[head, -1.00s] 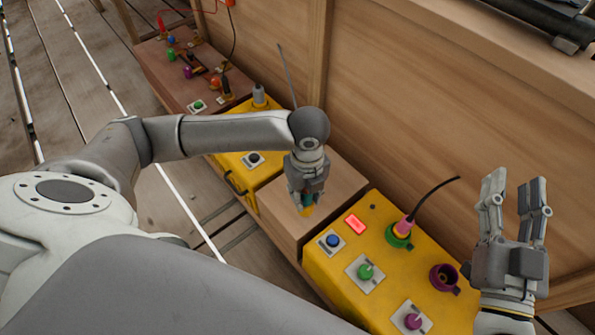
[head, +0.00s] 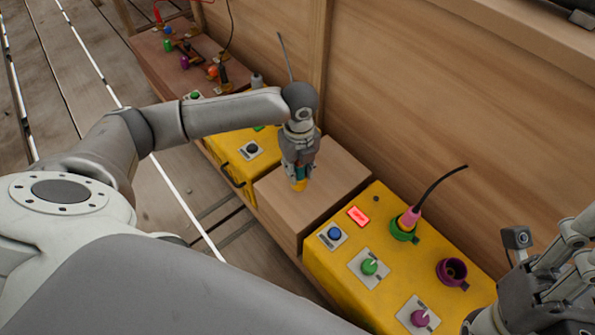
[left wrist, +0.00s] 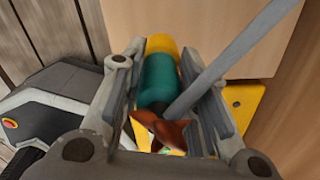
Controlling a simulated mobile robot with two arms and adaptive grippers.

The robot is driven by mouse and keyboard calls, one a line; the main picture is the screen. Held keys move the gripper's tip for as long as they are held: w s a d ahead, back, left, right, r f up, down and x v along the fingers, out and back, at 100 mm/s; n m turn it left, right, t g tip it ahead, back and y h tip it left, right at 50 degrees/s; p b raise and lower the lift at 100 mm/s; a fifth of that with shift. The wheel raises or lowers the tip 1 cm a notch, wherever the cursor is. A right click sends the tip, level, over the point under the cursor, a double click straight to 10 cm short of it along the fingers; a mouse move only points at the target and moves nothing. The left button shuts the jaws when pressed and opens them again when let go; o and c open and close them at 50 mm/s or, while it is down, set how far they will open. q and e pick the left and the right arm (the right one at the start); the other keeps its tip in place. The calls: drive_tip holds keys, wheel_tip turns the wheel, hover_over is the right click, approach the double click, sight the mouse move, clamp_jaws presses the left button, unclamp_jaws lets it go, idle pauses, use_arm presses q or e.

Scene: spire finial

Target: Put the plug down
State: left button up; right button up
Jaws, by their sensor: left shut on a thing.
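The plug (left wrist: 165,80) has a teal body, a yellow end and a grey cable. My left gripper (head: 299,172) is shut on it, with one finger along each side in the left wrist view. In the head view the plug's yellow end (head: 299,186) points down over the top of the wooden block (head: 335,183). I cannot tell whether it touches the block. My right gripper (head: 560,262) is at the right edge, partly cut off. Whether it is open or shut is unclear.
A yellow panel (head: 340,262) right of the block has a lit red light, knobs, a purple socket (head: 452,271) and a green socket holding a pink plug (head: 409,219). Another yellow box (head: 228,150) is to the left. A wooden wall (head: 430,110) stands behind.

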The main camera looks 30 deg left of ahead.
sight(298, 174)
use_arm(q)
drive_tip(key=shift+w+a+f+b, duration=0.2)
drive_tip(key=shift+w+f+b, duration=0.1)
drive_tip(key=shift+f, duration=0.15)
drive_tip(key=shift+w+a+f+b, duration=0.2)
drive_tip(key=shift+w+f, duration=0.05)
drive_tip(key=shift+f, duration=0.15)
wheel_tip(298, 174, down, 3)
drive_tip(key=b, duration=0.2)
drive_tip(key=shift+w+a+f+b, duration=0.1)
drive_tip(key=shift+b, duration=0.2)
drive_tip(key=shift+f, duration=0.1)
drive_tip(key=o, duration=1.1)
